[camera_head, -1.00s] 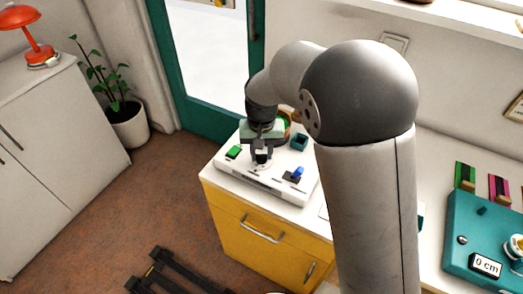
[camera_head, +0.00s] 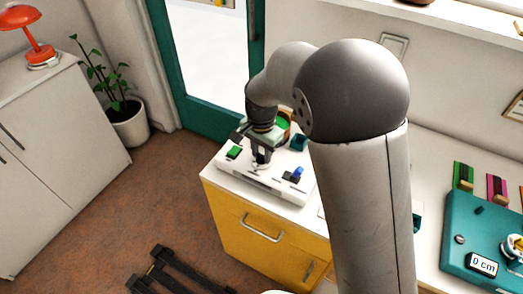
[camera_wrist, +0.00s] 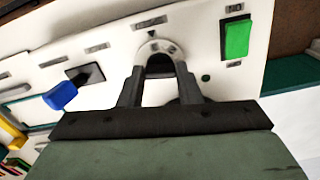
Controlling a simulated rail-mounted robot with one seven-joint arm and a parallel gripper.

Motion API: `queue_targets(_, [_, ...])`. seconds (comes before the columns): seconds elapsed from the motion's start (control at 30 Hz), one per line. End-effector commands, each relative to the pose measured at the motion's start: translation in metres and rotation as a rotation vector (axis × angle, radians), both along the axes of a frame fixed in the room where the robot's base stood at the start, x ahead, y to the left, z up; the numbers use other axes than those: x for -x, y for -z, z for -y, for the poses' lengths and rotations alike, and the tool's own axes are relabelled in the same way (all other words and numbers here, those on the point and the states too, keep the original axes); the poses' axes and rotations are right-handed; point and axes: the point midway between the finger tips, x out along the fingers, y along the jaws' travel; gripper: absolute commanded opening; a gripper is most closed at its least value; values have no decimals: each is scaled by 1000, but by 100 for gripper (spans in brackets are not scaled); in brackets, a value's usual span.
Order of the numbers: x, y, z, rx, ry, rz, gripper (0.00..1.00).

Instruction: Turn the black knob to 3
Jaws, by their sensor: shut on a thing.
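The black knob (camera_wrist: 160,66) sits on a white panel (camera_wrist: 110,57), in front of a pale round dial with small marks around it. The marks are too small to read surely, so I cannot tell the number it points to. My gripper (camera_wrist: 160,88) is shut on the knob, one finger on each side, and partly hides it. In the head view my gripper (camera_head: 261,157) points down at the panel, and its fingers largely cover the knob.
A green rocker switch (camera_wrist: 237,38) and a blue-handled lever (camera_wrist: 61,95) flank the knob on the panel. The panel stands on a yellow-fronted cabinet (camera_head: 240,222). A teal board (camera_head: 452,262) with a "0 cm" display lies to the right.

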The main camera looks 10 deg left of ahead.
Motion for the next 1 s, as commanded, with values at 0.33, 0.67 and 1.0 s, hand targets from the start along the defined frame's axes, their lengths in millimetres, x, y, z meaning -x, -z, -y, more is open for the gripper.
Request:
queue_targets(0.33, [-1, -1, 0, -1, 24, 2, 8])
queue_targets(0.67, [-1, -1, 0, -1, 24, 2, 53])
queue_targets(1.0, [-1, -7, 0, -2, 23, 2, 53])
